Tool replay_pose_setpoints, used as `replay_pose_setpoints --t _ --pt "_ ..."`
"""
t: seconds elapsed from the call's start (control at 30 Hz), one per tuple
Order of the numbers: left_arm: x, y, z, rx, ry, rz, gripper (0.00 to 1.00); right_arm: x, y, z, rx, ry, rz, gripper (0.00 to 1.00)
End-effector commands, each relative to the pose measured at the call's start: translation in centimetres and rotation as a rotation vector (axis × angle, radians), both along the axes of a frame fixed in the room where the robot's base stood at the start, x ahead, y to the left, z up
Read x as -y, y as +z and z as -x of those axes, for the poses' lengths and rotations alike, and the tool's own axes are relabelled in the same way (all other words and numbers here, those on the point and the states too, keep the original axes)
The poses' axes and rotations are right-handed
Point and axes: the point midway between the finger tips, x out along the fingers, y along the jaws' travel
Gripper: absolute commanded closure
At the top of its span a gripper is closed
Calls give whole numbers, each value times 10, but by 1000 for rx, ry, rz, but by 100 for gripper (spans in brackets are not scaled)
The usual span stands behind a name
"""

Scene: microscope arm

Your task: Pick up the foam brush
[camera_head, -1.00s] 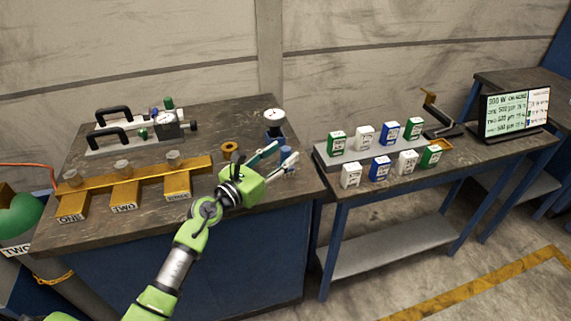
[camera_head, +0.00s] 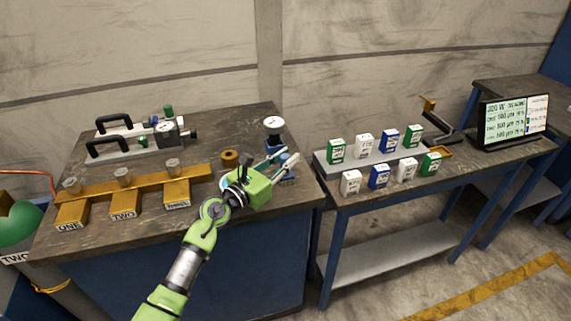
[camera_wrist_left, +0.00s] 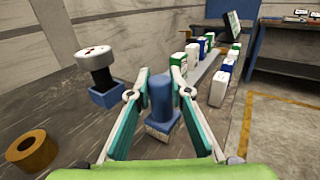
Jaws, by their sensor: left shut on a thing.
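The foam brush (camera_wrist_left: 160,100) has a blue, rounded handle and a pale, speckled foam block at its lower end. In the left wrist view it stands upright between the fingers of my left gripper (camera_wrist_left: 160,76), which is shut on its handle. In the head view the left gripper (camera_head: 284,160) is at the right end of the dark workbench, and its green body and fingers largely hide the brush. I cannot tell whether the foam touches the bench. My right gripper is not in view.
A white-topped dial on a blue base (camera_head: 274,124) stands just behind the gripper, and a brass ring (camera_head: 230,158) lies left of it. Yellow blocks (camera_head: 124,201) and black-handled fixtures (camera_head: 125,138) fill the bench's left. Small boxes (camera_head: 364,146) stand on the right table.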

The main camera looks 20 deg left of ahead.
Motion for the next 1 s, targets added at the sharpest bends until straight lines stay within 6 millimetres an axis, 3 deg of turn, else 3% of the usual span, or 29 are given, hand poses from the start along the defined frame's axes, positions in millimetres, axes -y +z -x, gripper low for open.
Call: replay_pose_setpoints --t 0.27,0.57,0.8,1.0 --pt "0 35 0 4 -1 -3 100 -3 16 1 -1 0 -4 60" --pt "-24 98 49 5 1 -5 100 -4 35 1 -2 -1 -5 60" --pt "-47 113 98 2 0 -4 100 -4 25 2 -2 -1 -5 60" --pt "-58 125 120 -1 0 -1 100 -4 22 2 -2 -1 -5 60"
